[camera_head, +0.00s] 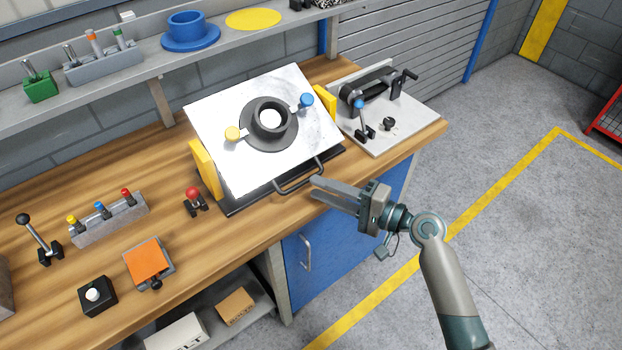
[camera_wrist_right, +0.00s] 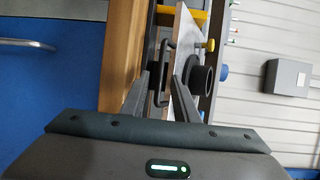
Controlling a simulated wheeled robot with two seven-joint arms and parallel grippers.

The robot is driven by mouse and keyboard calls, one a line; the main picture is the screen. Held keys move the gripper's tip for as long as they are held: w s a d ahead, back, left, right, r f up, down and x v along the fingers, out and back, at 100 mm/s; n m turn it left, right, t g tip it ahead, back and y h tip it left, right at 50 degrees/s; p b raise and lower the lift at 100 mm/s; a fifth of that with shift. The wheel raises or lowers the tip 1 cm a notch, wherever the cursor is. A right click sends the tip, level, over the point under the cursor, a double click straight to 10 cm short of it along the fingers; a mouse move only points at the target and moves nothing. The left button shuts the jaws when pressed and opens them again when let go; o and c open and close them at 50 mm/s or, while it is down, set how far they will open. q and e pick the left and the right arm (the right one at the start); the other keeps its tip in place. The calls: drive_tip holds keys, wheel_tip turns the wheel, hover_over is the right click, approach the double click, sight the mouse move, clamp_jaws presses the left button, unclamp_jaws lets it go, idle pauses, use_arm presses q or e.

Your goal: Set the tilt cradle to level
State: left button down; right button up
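The tilt cradle's pale marbled plate (camera_head: 222,104) sits tilted between two yellow side brackets (camera_head: 206,168), and its far edge looks higher than its near edge. A black ring fixture with blue and yellow knobs (camera_head: 258,126) is on the plate. A black U-shaped handle (camera_head: 298,182) projects at the cradle's near side. My right gripper (camera_head: 314,188) is open beside this handle. In the right wrist view, the handle (camera_wrist_right: 163,72) shows between the open fingers (camera_wrist_right: 162,88); I cannot tell whether they touch it. My left gripper is out of view.
A red-knobbed lever (camera_head: 194,197) stands just left of the cradle. A pale fixture board (camera_head: 400,135) with levers and a crank lies to its right. A shelf (camera_head: 150,80) runs behind.

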drive_tip(key=shift+p+x, duration=0.3)
drive_tip(key=shift+x, duration=1.45)
clamp_jaws()
